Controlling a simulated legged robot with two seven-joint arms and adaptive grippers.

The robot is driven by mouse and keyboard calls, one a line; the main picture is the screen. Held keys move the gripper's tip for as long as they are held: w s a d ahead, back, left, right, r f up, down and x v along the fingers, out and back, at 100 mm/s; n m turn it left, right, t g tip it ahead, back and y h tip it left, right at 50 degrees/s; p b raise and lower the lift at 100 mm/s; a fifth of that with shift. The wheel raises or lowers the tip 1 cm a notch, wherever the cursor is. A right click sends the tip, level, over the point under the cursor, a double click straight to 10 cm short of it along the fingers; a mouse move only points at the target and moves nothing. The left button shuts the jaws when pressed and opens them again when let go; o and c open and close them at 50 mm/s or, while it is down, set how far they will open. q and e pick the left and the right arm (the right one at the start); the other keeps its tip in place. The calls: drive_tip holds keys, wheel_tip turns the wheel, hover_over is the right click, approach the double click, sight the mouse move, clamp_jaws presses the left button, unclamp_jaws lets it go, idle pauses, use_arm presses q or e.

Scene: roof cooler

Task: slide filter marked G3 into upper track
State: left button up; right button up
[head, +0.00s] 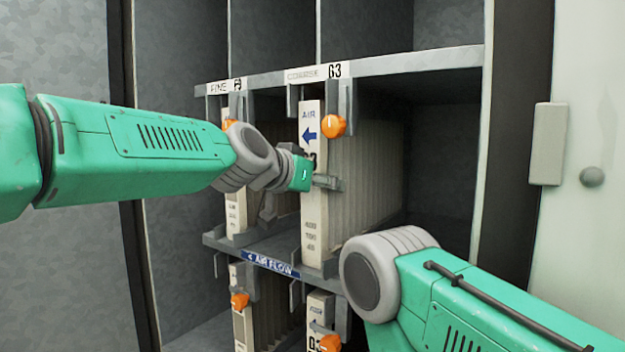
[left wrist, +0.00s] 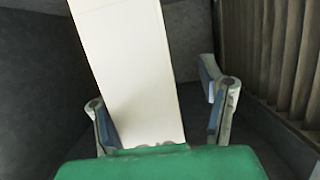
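The filter marked G3 (head: 313,228) stands upright in the upper row, under the COARSE G3 label (head: 318,72). Its white front edge bears a blue arrow and its pleated side runs back into the cabinet. My left gripper (head: 325,182) is at the middle of this edge; the arm partly hides the marking. In the left wrist view, the fingers of my left gripper (left wrist: 160,115) are spread, with a plain white panel (left wrist: 130,65) between them. A gap shows on the panel's right; whether the left finger touches it I cannot tell. My right gripper is out of view.
Another filter (head: 236,212) stands in the left upper track. Orange knobs (head: 333,126) sit at the tracks. Lower filters (head: 320,308) stand below the AIR FLOW rail (head: 270,265). The upper bay right of G3 is empty. Pleats (left wrist: 275,50) line the wrist view's right.

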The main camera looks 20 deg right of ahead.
use_arm(q)
drive_tip(key=v, duration=0.8)
drive_tip(key=shift+r, duration=0.1)
